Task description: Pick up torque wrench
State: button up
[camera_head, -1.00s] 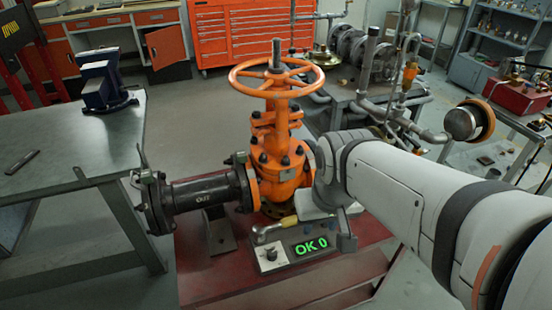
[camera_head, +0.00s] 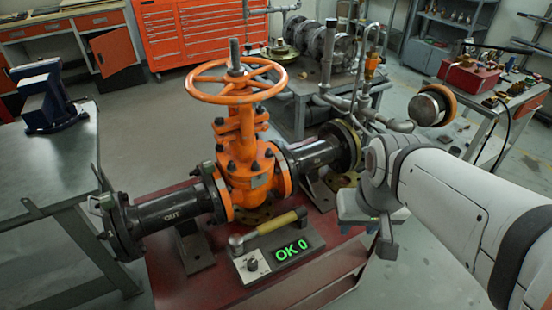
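The torque wrench, with a yellow handle (camera_head: 278,222) and a metal head at its left end, lies across the back of a grey box (camera_head: 278,262) with a green "OK 0" display. The box sits on the red platform in front of the orange gate valve (camera_head: 245,160). My gripper (camera_head: 386,240) hangs at the end of my white arm, to the right of the wrench and apart from it. Its fingers are partly hidden by the wrist, and I cannot see whether they are spread. Nothing is visibly held in it.
The valve's orange handwheel (camera_head: 237,80) rises behind the box, with dark pipes on both sides. A metal workbench (camera_head: 45,165) with a blue vise (camera_head: 47,98) stands at the left. A cart (camera_head: 500,112) with a red box is at the back right. Open floor lies behind the valve.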

aim_at(236, 242)
jog(key=z, duration=0.1)
jog(key=k, duration=1)
jog(key=u, duration=0.4)
jog(key=i, duration=1)
jog(key=u, duration=0.05)
